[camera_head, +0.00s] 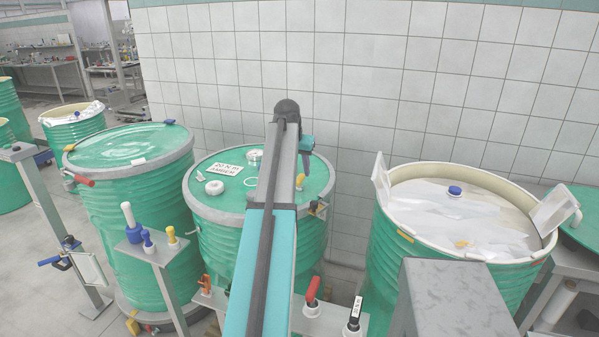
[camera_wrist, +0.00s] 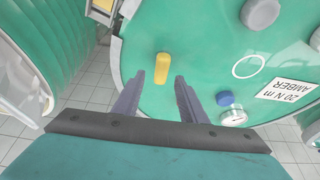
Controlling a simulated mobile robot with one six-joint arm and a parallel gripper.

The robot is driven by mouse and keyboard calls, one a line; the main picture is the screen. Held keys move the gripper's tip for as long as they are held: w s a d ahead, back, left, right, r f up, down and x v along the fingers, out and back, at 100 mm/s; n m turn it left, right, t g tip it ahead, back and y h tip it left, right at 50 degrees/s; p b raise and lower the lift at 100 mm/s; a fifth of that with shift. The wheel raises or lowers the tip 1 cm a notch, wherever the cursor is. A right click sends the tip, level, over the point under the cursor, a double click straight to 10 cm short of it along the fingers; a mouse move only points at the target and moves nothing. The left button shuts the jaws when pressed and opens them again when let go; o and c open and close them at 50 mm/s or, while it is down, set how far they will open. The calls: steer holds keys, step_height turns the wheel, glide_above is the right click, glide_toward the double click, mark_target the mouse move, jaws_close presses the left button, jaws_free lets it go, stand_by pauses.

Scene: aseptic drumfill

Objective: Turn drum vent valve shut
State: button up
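A yellow handle (camera_wrist: 162,66), which looks like the vent valve's, is at the edge of the middle drum's green lid (camera_wrist: 200,40). Its yellow end (camera_head: 299,181) also shows beside my arm in the head view. My gripper (camera_wrist: 160,76) is open and empty, pointing down at the lid. In the wrist view the handle lies between the two fingertips and slightly beyond them, with gaps on both sides. I cannot tell the height left between fingertips and handle. My gripper (camera_head: 307,168) is partly hidden by the arm in the head view.
A filled drum (camera_head: 460,210) stands right, a closed drum (camera_head: 130,150) left. A red handle (camera_head: 312,289) is in front. A tiled wall rises behind.

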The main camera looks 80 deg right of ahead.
mark_target(300, 177)
steer(key=shift+p+x, duration=0.3)
steer(key=shift+x, duration=1.55)
